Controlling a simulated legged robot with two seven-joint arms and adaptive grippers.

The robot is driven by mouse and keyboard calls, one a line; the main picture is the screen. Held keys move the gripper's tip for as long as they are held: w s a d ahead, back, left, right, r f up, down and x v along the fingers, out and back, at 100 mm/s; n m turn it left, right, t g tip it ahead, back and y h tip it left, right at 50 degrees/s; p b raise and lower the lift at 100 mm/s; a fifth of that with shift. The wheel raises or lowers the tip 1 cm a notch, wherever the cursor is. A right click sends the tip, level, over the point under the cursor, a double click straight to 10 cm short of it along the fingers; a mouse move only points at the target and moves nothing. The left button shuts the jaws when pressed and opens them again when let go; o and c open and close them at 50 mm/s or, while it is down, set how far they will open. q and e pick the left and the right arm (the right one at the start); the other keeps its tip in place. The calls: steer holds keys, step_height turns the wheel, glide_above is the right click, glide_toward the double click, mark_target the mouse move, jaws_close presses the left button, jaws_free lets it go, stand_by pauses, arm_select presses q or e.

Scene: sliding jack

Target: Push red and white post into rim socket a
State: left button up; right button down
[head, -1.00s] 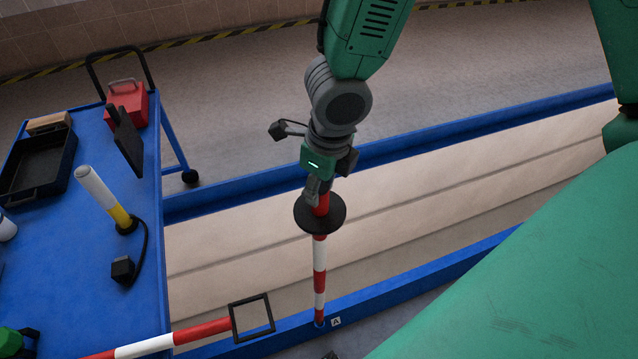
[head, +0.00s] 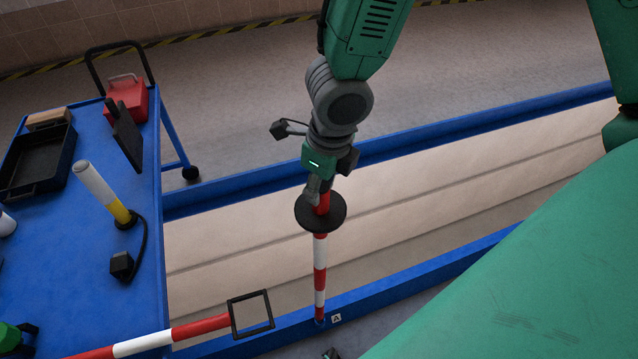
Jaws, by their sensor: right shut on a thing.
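The red and white post (head: 320,280) stands nearly upright with a black disc (head: 338,213) near its top. Its lower end is at rim socket A (head: 320,321) in the near blue rim, beside a small white "A" label (head: 336,318). I cannot tell how deep the end sits in the socket. My right gripper (head: 319,190) comes from above and is shut on the red top of the post, just above the disc. My left gripper is not in view.
A blue cart (head: 75,270) at the left carries a black tray, a red box and a white and yellow cylinder. A red and white bar (head: 142,344) with a black square frame (head: 251,314) lies left of the post. The pale channel (head: 430,200) between the blue rims is clear.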

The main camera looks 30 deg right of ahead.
mark_target(321, 203)
steer(key=shift+d+f, duration=0.1)
steer(key=shift+f, duration=0.25)
steer(key=shift+f+b, duration=0.55)
steer(key=shift+b, duration=0.05)
steer(key=shift+f+b, duration=1.1)
steer(key=shift+f, duration=0.4)
steer(key=shift+r, duration=0.15)
steer(key=shift+r+p, duration=2.75)
steer(key=shift+p, duration=0.4)
steer(key=shift+s, duration=0.1)
steer(key=shift+p, duration=0.35)
